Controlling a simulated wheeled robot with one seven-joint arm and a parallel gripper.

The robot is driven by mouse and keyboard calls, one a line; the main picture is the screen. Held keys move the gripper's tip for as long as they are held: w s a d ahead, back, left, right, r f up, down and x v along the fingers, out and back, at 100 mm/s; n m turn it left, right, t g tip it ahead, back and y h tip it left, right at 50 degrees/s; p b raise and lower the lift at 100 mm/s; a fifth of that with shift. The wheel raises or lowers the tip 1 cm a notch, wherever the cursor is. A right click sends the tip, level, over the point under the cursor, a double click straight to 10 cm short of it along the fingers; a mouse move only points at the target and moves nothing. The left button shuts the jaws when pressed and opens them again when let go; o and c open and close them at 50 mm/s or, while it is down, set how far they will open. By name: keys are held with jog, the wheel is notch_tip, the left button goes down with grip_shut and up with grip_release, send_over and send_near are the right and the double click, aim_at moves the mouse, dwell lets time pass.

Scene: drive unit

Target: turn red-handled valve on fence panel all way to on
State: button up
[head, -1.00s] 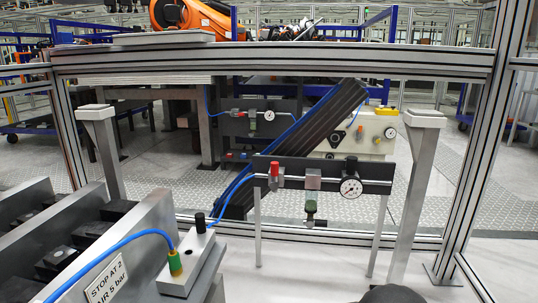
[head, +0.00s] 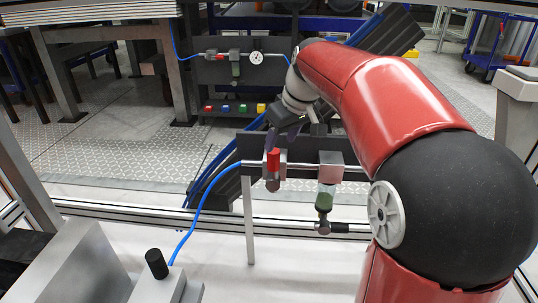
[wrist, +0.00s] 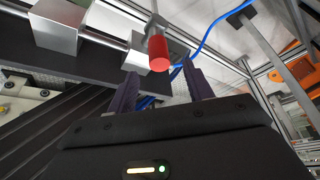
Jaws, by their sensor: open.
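The red-handled valve (head: 273,162) sits on the dark panel (head: 250,148) by the fence. Its red handle stands upright, across the silver pipe. In the wrist view the red handle (wrist: 158,52) shows just beyond the fingertips, near the middle between them. My gripper (head: 283,137) is close behind and above the handle in the head view. Its purple fingers are open and empty in the wrist view (wrist: 160,76). I cannot tell whether a finger touches the handle.
A silver block (head: 332,160) and a green-bowled filter (head: 325,198) sit right of the valve. A blue hose (head: 207,195) runs from the panel's left end. My arm covers the panel's right part. A block with a black knob (head: 156,264) stands at the front left.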

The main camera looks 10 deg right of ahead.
aim_at(275, 151)
jog(key=shift+w+f, duration=0.3)
jog(key=shift+w, duration=0.1)
jog(key=b+x, duration=0.1)
jog(key=x, duration=0.6)
grip_shut()
